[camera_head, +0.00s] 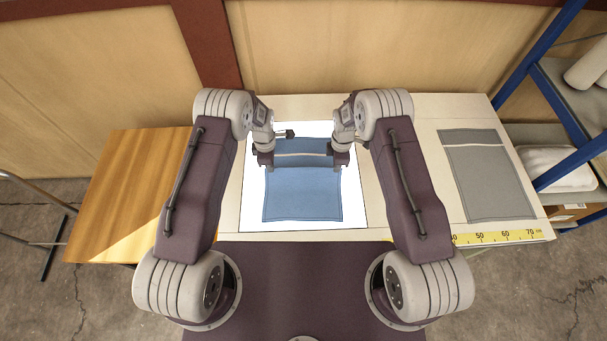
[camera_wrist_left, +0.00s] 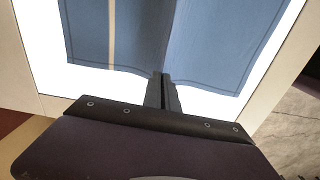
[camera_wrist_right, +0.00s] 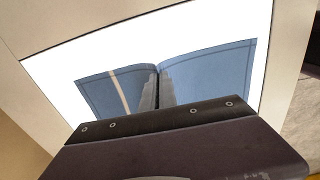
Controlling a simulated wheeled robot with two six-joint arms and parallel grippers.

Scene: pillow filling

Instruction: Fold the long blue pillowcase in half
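The long blue pillowcase (camera_head: 302,198) lies on a bright white panel (camera_head: 254,222) on the table, with a pale stripe across its far part. A raised crease runs across it between my two grippers. My left gripper (camera_head: 270,161) is at its left edge and my right gripper (camera_head: 335,160) is at its right edge. In the left wrist view the fingers (camera_wrist_left: 163,90) are together on the edge of the pillowcase (camera_wrist_left: 205,50). In the right wrist view the fingers (camera_wrist_right: 158,92) also look closed on the edge, where the cloth (camera_wrist_right: 205,75) is drawn into a notch.
A grey pillowcase (camera_head: 487,178) lies flat on the right of the table (camera_head: 425,170). A yellow ruler (camera_head: 505,237) runs along the front right edge. A small dark object (camera_head: 285,133) is near the left gripper. A wooden side table (camera_head: 128,185) stands left; a blue-framed shelf (camera_head: 545,110) stands right.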

